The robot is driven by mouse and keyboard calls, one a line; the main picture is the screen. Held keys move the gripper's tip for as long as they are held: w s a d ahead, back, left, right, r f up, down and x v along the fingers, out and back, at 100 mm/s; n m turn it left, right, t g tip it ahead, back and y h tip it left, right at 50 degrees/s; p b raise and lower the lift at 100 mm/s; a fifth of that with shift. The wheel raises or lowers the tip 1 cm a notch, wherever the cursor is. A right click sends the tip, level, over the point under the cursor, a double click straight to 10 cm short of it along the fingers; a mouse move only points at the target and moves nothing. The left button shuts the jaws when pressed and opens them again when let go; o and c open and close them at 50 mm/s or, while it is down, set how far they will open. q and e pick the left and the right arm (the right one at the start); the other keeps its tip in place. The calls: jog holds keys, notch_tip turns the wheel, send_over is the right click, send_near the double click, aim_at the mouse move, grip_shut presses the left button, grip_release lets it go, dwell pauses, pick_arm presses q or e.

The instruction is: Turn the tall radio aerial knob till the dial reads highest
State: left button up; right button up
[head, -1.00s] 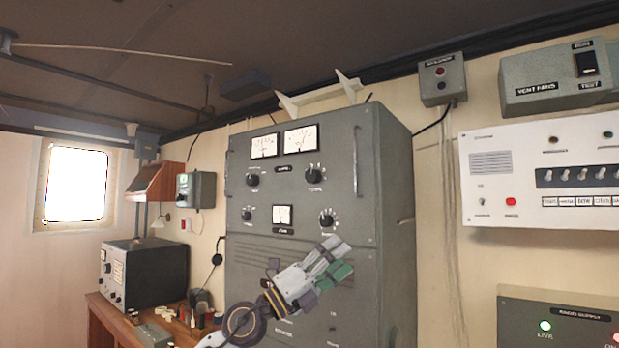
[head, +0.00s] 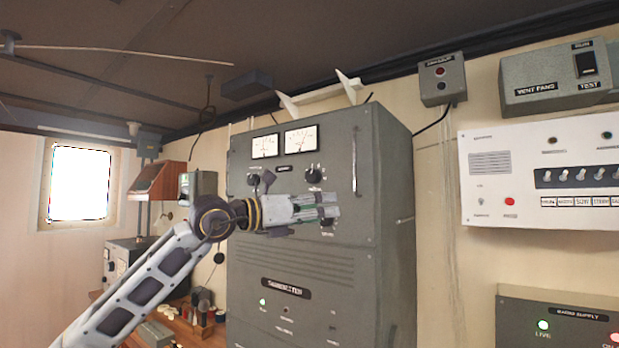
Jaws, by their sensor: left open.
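The tall grey radio cabinet (head: 368,270) stands mid-picture in the head view. Two white needle dials, the left (head: 265,146) and the right (head: 301,139), sit near its top. A lower right knob (head: 327,223) shows just at my fingertips. The knob labels are too small to read surely. My left gripper (head: 330,210) is open, fingers pointing right across the panel, hiding the small lower dial and lower left knob. I cannot tell whether it touches the knob.
A plate lettered like "TRANSMITTER" (head: 285,288) and a lit green lamp (head: 263,302) are lower on the cabinet. A white switch panel (head: 540,180) and a grey supply box (head: 510,320) are at right.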

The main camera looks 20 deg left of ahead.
pick_arm(q)
jog(key=s+a+r+n+t+y, duration=0.2)
jog(key=a+r+t+y, duration=0.1)
jog(key=a+r+y, duration=0.3)
jog(key=a+r, duration=0.2)
jog(key=a, duration=0.2)
pick_arm(e)
jog(key=shift+s+a+r, duration=0.1)
jog(key=shift+s+a, duration=0.15)
pick_arm(q)
jog(key=shift+w+r, duration=0.1)
pick_arm(e)
jog(key=shift+d+r, duration=0.1)
jog(key=shift+d, duration=0.05)
pick_arm(q)
jog(key=p, duration=0.4)
send_near(310, 177)
jog(key=x, duration=0.4)
jog(key=shift+w+d, duration=0.2)
jog(key=shift+w, duration=0.1)
jog(key=shift+p+x, duration=0.7)
jog(key=shift+x, duration=0.8)
jog(key=shift+w+d, duration=0.2)
jog(key=shift+w, duration=0.45)
pick_arm(e)
jog(key=shift+r, duration=2.7)
